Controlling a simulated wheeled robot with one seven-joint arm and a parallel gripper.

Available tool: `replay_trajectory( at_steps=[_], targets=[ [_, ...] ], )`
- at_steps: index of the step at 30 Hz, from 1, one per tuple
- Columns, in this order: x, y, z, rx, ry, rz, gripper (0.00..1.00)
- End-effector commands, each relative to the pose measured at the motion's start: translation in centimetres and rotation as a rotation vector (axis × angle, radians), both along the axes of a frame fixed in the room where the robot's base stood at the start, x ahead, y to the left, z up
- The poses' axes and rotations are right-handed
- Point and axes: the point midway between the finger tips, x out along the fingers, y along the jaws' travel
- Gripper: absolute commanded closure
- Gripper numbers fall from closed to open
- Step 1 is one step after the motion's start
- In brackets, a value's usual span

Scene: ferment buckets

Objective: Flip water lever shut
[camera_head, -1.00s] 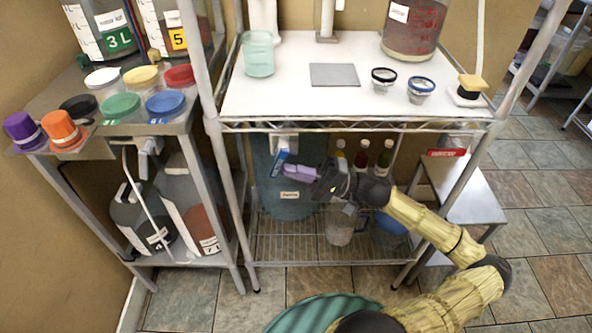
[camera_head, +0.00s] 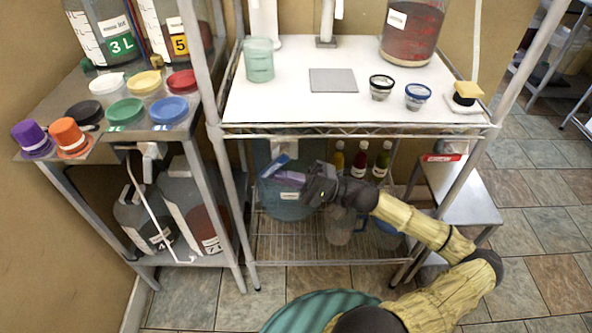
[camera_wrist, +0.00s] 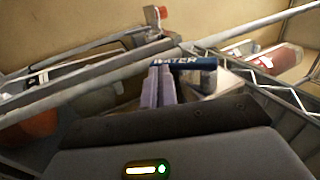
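The blue water lever (camera_head: 273,166) sits on a white spigot (camera_head: 282,147) at the front of the teal bucket (camera_head: 292,208), under the white shelf top. In the head view the lever slants down to the left. In the wrist view its blue bar (camera_wrist: 185,61), marked WATER, lies across the fingertips. My gripper (camera_head: 268,178) has lavender fingers pressed close together, with nothing seen between them. The fingertips (camera_wrist: 160,70) are at the lever, beside its lower end in the head view; whether they touch it is unclear.
The wire shelf edge (camera_head: 360,129) runs just above my arm. Several bottles (camera_head: 359,160) and a clear jug (camera_head: 340,226) stand right of the bucket. A shelf post (camera_head: 228,190) stands to the left. A grey step stool (camera_head: 462,190) is at the right.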

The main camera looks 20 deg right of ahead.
Motion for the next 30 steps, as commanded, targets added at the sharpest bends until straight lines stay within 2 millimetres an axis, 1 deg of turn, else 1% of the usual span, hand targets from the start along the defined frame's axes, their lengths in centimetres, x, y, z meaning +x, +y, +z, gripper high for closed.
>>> replay_trajectory(
  at_steps=[1, 15, 21, 30],
  targets=[
    [0.1, 0.3, 0.4, 0.001, 0.002, 0.002, 1.0],
    [0.8, 2.4, 0.8, 0.001, 0.001, 0.0, 1.0],
    [0.9, 2.8, 0.8, 0.0, 0.0, 0.001, 1.0],
    [0.9, 2.9, 0.8, 0.0, 0.0, 0.001, 1.0]
  ],
)
